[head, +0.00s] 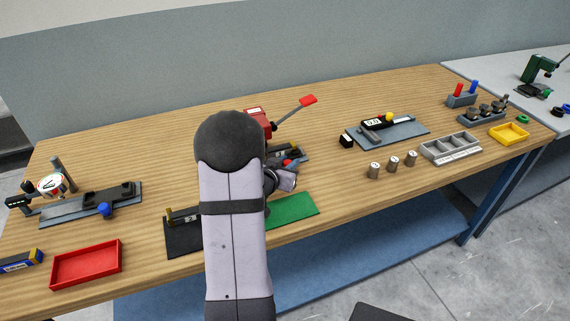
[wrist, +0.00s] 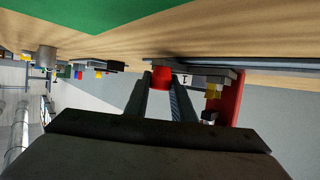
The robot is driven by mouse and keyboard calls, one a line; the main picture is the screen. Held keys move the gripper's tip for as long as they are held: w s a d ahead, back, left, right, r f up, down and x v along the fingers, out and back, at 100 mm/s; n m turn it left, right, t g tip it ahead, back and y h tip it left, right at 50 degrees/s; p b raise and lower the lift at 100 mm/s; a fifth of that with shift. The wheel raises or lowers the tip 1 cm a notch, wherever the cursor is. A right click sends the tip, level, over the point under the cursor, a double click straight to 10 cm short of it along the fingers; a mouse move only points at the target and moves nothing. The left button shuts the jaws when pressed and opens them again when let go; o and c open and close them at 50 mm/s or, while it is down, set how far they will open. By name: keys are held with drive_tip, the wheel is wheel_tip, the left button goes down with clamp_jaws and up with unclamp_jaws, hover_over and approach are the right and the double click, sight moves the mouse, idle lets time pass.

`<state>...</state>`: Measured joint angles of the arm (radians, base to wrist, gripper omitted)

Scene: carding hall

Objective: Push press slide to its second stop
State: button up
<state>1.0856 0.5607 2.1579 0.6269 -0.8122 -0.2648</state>
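The press, with a red body (head: 257,116) and a lever ending in a red grip (head: 308,100), stands mid-bench, partly hidden by my arm. Its dark slide bed (head: 284,150) shows just right of my arm. In the wrist view a red knob (wrist: 161,79) lies between the tips of my gripper (wrist: 160,88), and a plate marked 1 (wrist: 185,80) is beside it. My two fingers are apart with the knob filling the gap; whether they press on it I cannot tell. My gripper (head: 283,180) also shows low over the bench in the head view. The second stop is not clearly visible.
A green mat (head: 291,211) lies in front of the press. A red tray (head: 86,265) and a dial-gauge fixture (head: 75,204) are at left. A grey-plate fixture (head: 387,131), several metal cylinders (head: 393,163), a divided tray (head: 450,149) and a yellow tray (head: 509,134) are at right.

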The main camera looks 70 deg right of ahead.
drive_tip(key=o, duration=0.4)
drive_tip(key=shift+s+d, duration=0.25)
drive_tip(key=shift+w+a, duration=0.1)
drive_tip(key=shift+a, duration=0.05)
drive_tip(key=shift+b+v, duration=0.35)
drive_tip(key=shift+v, duration=3.3)
